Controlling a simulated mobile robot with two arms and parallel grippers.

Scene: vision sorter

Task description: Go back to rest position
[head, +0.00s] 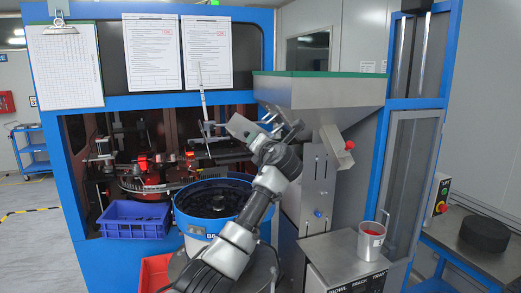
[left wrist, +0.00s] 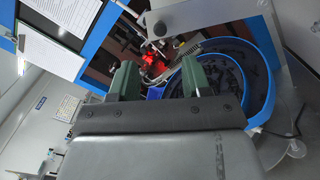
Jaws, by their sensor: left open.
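My left arm rises from the bottom middle of the head view, in front of the sorting machine. Its wrist end, with the left gripper (head: 238,126), is raised above the blue-rimmed feeder bowl (head: 183,207). The fingers cannot be made out there. In the left wrist view the two green fingers of the left gripper (left wrist: 158,84) stand apart with nothing between them. The feeder bowl (left wrist: 262,88) shows beyond them at the right, holding dark small parts. My right gripper is in neither view.
A blue bin (head: 135,220) sits left of the bowl and a red bin (head: 153,271) below it. A steel hopper (head: 318,93) stands right of the arm. A metal cup (head: 371,241) stands on a steel box at the lower right. Open floor (head: 40,255) lies at the left.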

